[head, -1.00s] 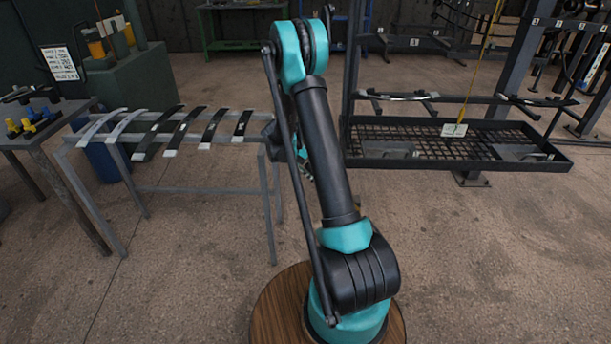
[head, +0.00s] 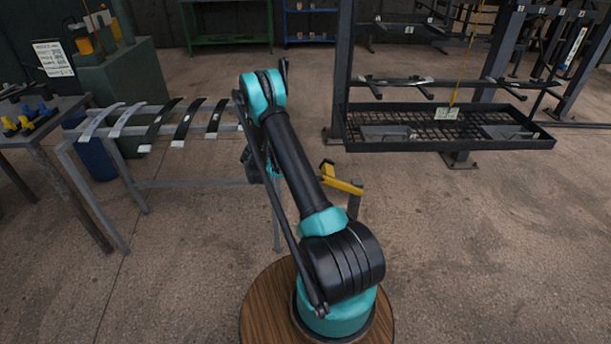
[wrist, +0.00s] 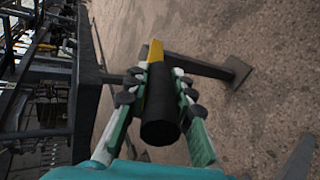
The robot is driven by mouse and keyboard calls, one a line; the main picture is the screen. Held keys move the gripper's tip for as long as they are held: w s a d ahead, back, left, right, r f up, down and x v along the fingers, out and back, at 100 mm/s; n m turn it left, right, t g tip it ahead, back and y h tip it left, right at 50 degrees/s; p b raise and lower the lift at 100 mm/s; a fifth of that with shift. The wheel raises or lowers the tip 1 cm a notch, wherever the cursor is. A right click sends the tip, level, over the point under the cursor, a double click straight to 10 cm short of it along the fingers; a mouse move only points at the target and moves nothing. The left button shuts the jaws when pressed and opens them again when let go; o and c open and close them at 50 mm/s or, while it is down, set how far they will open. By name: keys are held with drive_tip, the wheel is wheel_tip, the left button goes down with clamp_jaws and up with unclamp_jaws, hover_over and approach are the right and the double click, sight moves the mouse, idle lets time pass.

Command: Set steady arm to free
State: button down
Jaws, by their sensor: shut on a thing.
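The steady arm shows in the head view as a yellow bar (head: 343,184) on a dark post (head: 353,206), just right of my arm. In the wrist view its yellow part (wrist: 155,52) runs out from a thick black cylindrical grip (wrist: 160,118). My gripper (wrist: 164,86) is shut on that black grip, with its fingers on both sides. In the head view my upper arm link hides the grip and most of my gripper. No marking for the free setting can be made out.
A large dark spring rack with a mesh tray (head: 450,148) stands behind and to the right. A grey stand (head: 195,183) with several curved leaf springs is on the left, beside a small bench (head: 42,115). The floor on the right front is clear.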

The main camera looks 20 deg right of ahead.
idle(0.3)
drive_tip(key=c, duration=1.3)
unclamp_jaws()
drive_tip(key=v, duration=0.7)
drive_tip(key=shift+w+a, duration=0.1)
drive_tip(key=shift+a, duration=0.1)
drive_tip(key=shift+r, duration=0.1)
